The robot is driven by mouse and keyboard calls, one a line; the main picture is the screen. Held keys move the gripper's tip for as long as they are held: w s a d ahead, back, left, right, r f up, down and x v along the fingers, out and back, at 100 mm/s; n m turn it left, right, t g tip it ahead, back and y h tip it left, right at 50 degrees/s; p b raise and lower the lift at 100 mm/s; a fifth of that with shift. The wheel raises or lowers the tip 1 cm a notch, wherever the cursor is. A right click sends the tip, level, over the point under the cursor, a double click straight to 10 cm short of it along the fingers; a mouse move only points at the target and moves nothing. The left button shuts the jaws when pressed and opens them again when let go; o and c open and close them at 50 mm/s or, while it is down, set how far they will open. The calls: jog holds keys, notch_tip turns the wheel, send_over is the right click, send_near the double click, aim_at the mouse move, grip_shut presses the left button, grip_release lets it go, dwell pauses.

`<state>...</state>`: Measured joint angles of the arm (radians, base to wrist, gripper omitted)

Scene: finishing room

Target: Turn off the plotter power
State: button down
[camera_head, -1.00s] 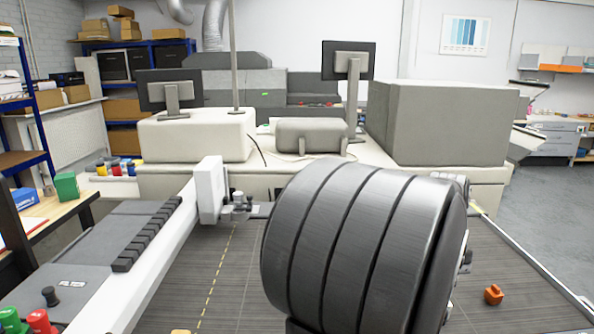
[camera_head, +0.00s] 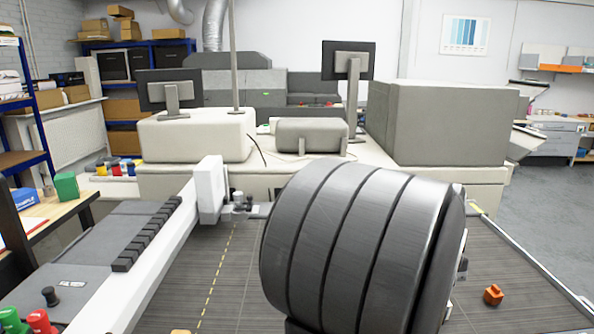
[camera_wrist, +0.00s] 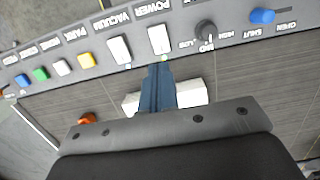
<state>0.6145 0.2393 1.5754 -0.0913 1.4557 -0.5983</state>
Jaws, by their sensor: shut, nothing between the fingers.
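The plotter's control panel (camera_wrist: 190,45) crosses the top of the wrist view, its labels upside down. The white POWER switch (camera_wrist: 158,40) is near the middle, with a small greenish light at its lower edge. The white VACUUM switch (camera_wrist: 119,50) is just left of it. My gripper (camera_wrist: 157,68) is shut and empty, its dark blue fingers together just below the POWER switch in the picture. I cannot tell whether the tips touch the panel. In the head view my arm hides the gripper and these switches; the plotter bed (camera_head: 210,290) shows around it.
Yellow, white, green and blue buttons sit left of the VACUUM switch. A dark dial (camera_wrist: 205,31) and a blue knob (camera_wrist: 262,16) are to the right. An orange object (camera_head: 493,294) lies on the bed. The white plotter beam (camera_head: 150,262) runs along the left.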

jog(key=shift+r, duration=0.6)
jog(key=c, duration=1.6)
grip_release()
jog(key=shift+w, duration=0.3)
jog(key=o, duration=0.6)
jog(key=w+g, duration=0.1)
jog(key=w, duration=0.4)
jog(key=w+g, duration=0.1)
jog(key=w, duration=0.1)
jog(key=shift+w+d+r+g, duration=0.25)
jog(key=shift+r+g, duration=0.05)
jog(key=shift+c, duration=0.2)
jog(key=x, duration=1.7)
jog(key=shift+s+f, duration=0.1)
